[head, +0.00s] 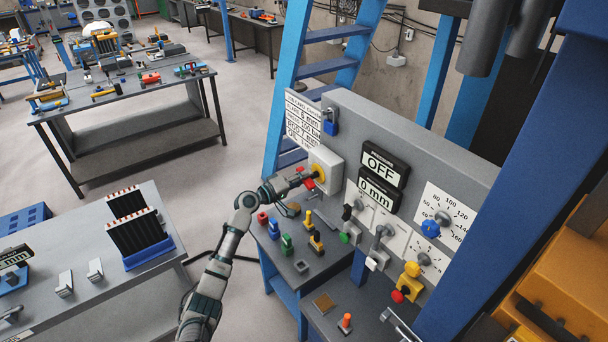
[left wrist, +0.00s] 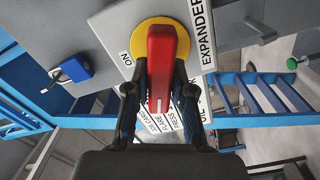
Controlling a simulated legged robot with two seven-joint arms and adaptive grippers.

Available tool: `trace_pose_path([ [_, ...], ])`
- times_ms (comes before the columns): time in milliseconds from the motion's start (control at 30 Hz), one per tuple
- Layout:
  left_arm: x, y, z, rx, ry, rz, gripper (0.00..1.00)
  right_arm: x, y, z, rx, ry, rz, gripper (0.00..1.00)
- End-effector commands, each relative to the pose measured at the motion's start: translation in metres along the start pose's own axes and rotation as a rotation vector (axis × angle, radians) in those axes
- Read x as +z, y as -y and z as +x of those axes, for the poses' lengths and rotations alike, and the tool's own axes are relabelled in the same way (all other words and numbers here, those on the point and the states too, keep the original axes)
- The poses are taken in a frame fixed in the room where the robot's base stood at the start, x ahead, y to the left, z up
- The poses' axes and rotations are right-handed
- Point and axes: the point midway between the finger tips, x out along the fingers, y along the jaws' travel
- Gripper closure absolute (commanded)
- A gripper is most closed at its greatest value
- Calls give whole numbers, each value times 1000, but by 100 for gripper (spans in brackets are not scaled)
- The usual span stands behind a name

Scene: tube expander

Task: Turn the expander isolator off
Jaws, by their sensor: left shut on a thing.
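The expander isolator is a grey box (head: 327,160) with a yellow disc and a red handle, on the left end of the machine's panel. In the left wrist view its red handle (left wrist: 161,70) stands in front of the yellow disc (left wrist: 150,30), with an "ON" label (left wrist: 125,58) beside it and an "EXPANDER" label partly in view. My left gripper (left wrist: 160,100) has its two dark fingers shut on the red handle, one on each side. In the head view my left gripper (head: 312,180) reaches the isolator from the left and hides part of it. My right gripper is not in view.
A display reading "OFF" (head: 379,164) and one reading "0 mm" (head: 376,194) are on the panel right of the isolator. A blue padlock (head: 330,127) hangs beside the white sign (head: 303,122). Small coloured parts stand on the bench below. A blue ladder (head: 290,75) rises behind.

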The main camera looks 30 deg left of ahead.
Motion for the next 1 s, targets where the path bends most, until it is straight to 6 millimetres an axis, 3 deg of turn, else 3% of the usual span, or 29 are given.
trace_pose_path([
  [500, -2, 2, 0, 1, -6, -340, 100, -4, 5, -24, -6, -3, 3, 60],
  [1000, -1, 5, 0, 0, -5, -407, 100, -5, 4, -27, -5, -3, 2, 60],
])
